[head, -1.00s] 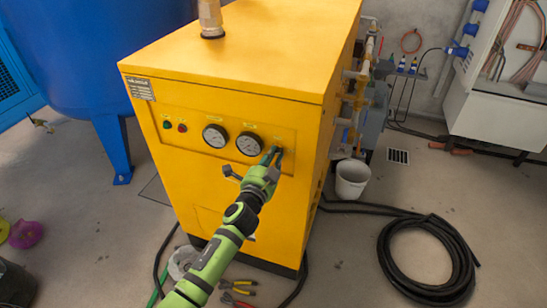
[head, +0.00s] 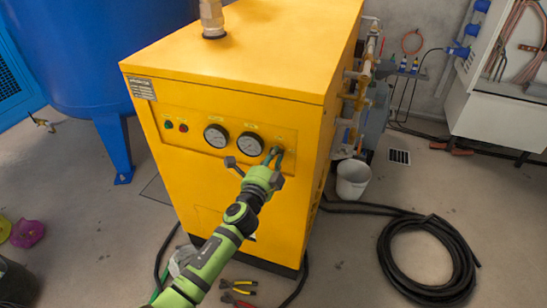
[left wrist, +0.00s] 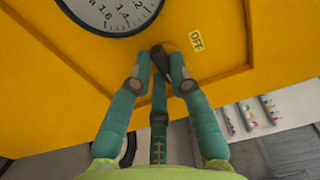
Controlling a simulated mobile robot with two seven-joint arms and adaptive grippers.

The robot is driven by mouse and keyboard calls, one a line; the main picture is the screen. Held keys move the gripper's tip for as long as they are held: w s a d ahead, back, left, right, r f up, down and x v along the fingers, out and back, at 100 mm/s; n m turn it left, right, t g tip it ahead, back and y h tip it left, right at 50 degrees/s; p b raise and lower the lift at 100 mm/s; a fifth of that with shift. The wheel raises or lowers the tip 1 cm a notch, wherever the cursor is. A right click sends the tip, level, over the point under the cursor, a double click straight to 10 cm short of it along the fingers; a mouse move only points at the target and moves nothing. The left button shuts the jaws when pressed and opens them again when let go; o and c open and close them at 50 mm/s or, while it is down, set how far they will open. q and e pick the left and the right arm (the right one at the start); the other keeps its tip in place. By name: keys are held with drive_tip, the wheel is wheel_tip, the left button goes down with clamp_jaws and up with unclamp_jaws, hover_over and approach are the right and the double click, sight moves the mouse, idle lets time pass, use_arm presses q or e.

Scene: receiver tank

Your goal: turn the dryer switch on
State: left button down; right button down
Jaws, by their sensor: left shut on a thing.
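The yellow dryer cabinet (head: 240,70) stands in the middle of the head view. Its front panel carries two round gauges, a green light and a red light. The dryer switch (left wrist: 178,66) is a small dark knob to the right of the gauges, mostly covered by my fingers. A yellow OFF label (left wrist: 196,41) is beside it in the left wrist view. My left gripper (head: 273,153) is at the panel, its fingertips (left wrist: 164,62) shut around the switch. The knob's exact angle is hard to tell. My right gripper is not in view.
A blue tank (head: 70,60) stands at the left. Pipes and valves run along the dryer's right side. Pliers (head: 238,293) lie on the floor in front.

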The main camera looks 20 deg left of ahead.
use_arm(q)
drive_tip(key=c, duration=1.1)
unclamp_jaws()
drive_tip(key=shift+c, duration=0.2)
drive_tip(key=s, duration=1.2)
drive_tip(key=shift+a, duration=0.25)
